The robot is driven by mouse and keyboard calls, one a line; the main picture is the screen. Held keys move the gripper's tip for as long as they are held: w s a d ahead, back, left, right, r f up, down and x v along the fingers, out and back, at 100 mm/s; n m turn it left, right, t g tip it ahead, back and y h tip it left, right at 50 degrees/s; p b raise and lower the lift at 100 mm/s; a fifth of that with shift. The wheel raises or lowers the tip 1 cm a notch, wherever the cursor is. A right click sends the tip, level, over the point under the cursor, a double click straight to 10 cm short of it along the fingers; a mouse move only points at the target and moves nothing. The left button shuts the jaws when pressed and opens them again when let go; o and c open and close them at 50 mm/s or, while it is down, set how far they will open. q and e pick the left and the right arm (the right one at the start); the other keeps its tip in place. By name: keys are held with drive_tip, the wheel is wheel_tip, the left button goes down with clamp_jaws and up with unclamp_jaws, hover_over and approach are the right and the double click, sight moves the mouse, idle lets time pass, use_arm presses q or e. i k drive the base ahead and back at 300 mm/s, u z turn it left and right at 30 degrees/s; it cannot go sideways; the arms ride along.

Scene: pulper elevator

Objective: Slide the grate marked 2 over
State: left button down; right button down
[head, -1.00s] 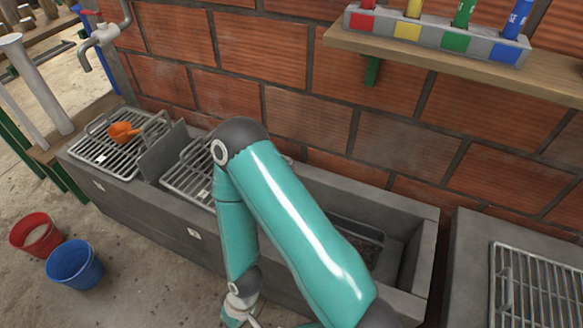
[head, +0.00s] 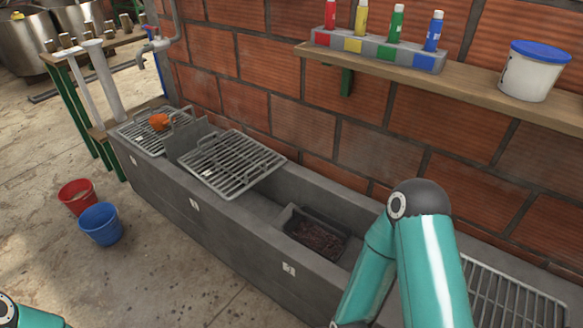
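A metal grate (head: 235,163) with handles lies over the trough (head: 225,222), just right of an upright grey divider (head: 190,142). It carries a small white tag whose mark is too small to read. Its right end reaches over the open part of the trough. Another grate (head: 139,133) lies left of the divider, with an orange object (head: 160,121) on it. A third grate (head: 505,298) is at the lower right, partly behind my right arm. My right arm bends at the lower right and part of my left arm shows at bottom left. Neither gripper is in view.
A dark tray (head: 310,235) of brown matter sits in the open trough. A brick wall and a shelf (head: 480,92) with coloured tubes and a white tub (head: 533,72) stand behind. A tap (head: 155,46) overhangs the left end. Red (head: 77,196) and blue (head: 101,223) buckets stand on the floor.

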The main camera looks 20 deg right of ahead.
sight(206, 173)
drive_tip(key=u, duration=0.15)
drive_tip(key=i, duration=0.55)
drive_tip(key=u, duration=0.85)
drive_tip(key=i, duration=1.5)
drive_tip(key=z, duration=0.75)
